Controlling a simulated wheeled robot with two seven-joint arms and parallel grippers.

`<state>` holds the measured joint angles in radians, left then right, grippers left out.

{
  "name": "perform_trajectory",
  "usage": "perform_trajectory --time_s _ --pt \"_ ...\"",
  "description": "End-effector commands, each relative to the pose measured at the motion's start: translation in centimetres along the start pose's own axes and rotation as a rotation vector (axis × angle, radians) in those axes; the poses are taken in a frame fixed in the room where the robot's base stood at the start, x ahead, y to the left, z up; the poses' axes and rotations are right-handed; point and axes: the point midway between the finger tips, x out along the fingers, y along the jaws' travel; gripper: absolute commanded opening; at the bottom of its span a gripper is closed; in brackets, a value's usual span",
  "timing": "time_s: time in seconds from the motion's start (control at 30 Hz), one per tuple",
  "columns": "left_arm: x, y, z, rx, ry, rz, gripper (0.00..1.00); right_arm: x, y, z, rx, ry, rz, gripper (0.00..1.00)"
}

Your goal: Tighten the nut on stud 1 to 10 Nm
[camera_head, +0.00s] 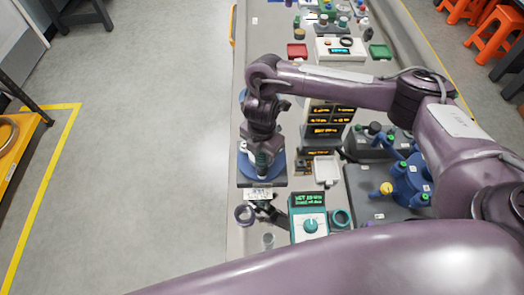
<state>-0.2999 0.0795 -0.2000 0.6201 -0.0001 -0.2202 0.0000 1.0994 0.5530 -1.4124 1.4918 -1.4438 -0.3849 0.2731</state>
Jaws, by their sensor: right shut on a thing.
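My right gripper (263,152) reaches down from above over a blue round flange (277,174) on a dark base. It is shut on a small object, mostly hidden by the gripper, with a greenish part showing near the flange. My wrist and gripper cover much of the flange, so stud 1 and its nut cannot be made out. A white label (258,195) sits at the front of the base. A teal device (309,220) with a knob and a lit display stands at the front; its display seems to read a 10 Nm setting. My left gripper is not in view.
A blue fixture (408,180) with several green-tipped posts and a yellow knob (387,188) stands right on a grey plate. Red and green bins lie farther back.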

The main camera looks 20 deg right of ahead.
Motion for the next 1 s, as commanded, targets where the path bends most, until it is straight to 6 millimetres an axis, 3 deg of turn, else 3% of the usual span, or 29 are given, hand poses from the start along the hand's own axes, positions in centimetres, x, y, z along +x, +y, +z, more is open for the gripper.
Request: perform_trajectory --time_s 0.63,1.0 --pt "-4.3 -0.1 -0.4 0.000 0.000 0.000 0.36 -4.7 0.0 0.0 0.000 0.000 0.003 0.09" --pt "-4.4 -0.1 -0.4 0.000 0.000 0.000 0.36 -4.8 0.0 0.0 0.000 0.000 0.002 0.09"
